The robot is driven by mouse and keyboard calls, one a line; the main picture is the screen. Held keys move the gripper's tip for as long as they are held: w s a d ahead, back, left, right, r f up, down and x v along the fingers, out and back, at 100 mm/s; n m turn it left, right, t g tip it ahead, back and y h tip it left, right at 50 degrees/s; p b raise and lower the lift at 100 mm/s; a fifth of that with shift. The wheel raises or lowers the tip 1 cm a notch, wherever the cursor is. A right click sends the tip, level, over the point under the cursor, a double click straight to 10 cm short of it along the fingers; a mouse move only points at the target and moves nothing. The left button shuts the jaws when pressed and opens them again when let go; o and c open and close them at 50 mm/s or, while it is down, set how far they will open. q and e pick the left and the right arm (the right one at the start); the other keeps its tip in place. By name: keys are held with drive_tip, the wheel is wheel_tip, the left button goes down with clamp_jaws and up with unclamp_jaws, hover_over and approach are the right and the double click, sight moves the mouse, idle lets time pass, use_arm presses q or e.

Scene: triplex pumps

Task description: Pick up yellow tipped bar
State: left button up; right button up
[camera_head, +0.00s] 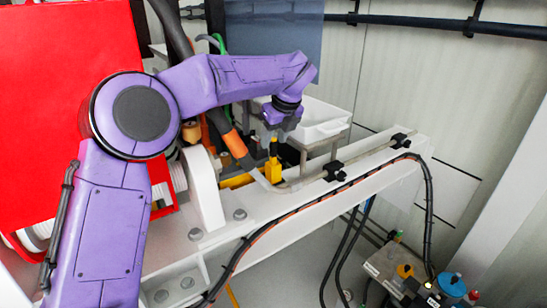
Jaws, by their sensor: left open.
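A yellow upright piece (273,169), which looks like the yellow tip of the bar, stands beside the white beam near the middle of the view. A narrow dark part rises from its top. My left gripper (275,137) points down just above it, at the end of my purple arm. The left gripper is open. Its fingertips are small and dark here, so I cannot tell whether they touch the yellow piece or surround it. The lower part of the bar is hard to make out. My right gripper is not in view.
A long white beam (310,201) with black clamps (334,171) and a thin rod runs to the right. An orange-ended hose (235,144) is close left of the gripper. A white tray (318,119) stands behind. A red panel (60,80) fills the left.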

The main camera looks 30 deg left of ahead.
use_arm(q)
drive_tip(key=shift+x, duration=1.05)
drive_tip(key=shift+r, duration=0.15)
clamp_jaws()
